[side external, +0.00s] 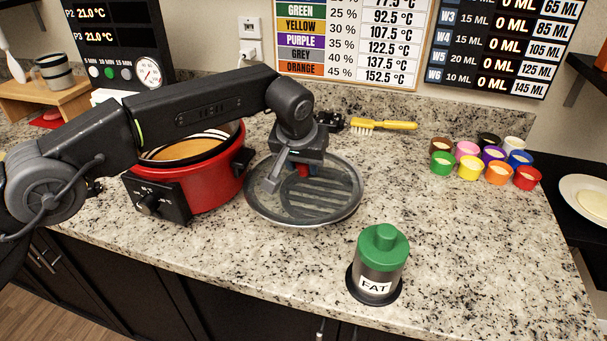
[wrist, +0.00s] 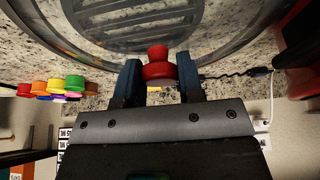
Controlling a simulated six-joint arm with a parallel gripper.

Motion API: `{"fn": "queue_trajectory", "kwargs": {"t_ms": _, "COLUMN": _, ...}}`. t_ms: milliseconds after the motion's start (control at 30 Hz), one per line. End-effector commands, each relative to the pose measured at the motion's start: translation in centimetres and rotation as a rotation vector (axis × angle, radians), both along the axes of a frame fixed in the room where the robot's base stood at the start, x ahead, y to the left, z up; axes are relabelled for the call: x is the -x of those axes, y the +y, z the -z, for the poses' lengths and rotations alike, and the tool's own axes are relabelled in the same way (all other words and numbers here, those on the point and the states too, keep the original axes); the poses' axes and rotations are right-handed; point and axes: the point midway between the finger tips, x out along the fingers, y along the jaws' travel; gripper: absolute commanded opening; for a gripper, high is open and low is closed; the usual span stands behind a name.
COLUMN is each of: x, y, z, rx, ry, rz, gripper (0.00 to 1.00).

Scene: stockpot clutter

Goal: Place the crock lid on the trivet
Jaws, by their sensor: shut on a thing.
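The crock lid (side external: 262,199) is a round clear glass disc with a dark rim and a red knob (wrist: 158,65). My gripper (side external: 303,170) is shut on the knob; in the wrist view its blue fingertips (wrist: 160,72) press on both sides of it. The grey slatted trivet (side external: 318,200) shows through the glass, under the lid and slightly toward its right side. It also shows through the glass in the wrist view (wrist: 130,22). The lid looks about level. I cannot tell whether it touches the trivet or is slightly above it.
The red slow cooker (side external: 205,185) stands open just left of the lid. A "FAT" canister with a green top (side external: 382,252) stands at the front right. Several coloured cups (side external: 485,160) and a yellow brush (side external: 385,125) are at the back right. The counter right of the lid is clear.

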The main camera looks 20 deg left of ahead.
Motion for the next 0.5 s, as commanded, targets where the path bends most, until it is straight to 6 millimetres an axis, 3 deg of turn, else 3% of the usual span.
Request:
{"fn": "queue_trajectory", "kwargs": {"t_ms": 133, "x": -0.2, "y": 0.0, "z": 0.3, "rx": 0.001, "ry": -0.001, "rz": 0.000, "gripper": 0.00}}
{"fn": "queue_trajectory", "kwargs": {"t_ms": 367, "x": -0.1, "y": 0.0, "z": 3.1, "rx": 0.001, "ry": -0.001, "rz": -0.001, "gripper": 0.00}}
{"fn": "queue_trajectory", "kwargs": {"t_ms": 500, "x": -0.2, "y": 0.0, "z": 3.3, "rx": 0.002, "ry": -0.003, "rz": 0.000, "gripper": 0.00}}
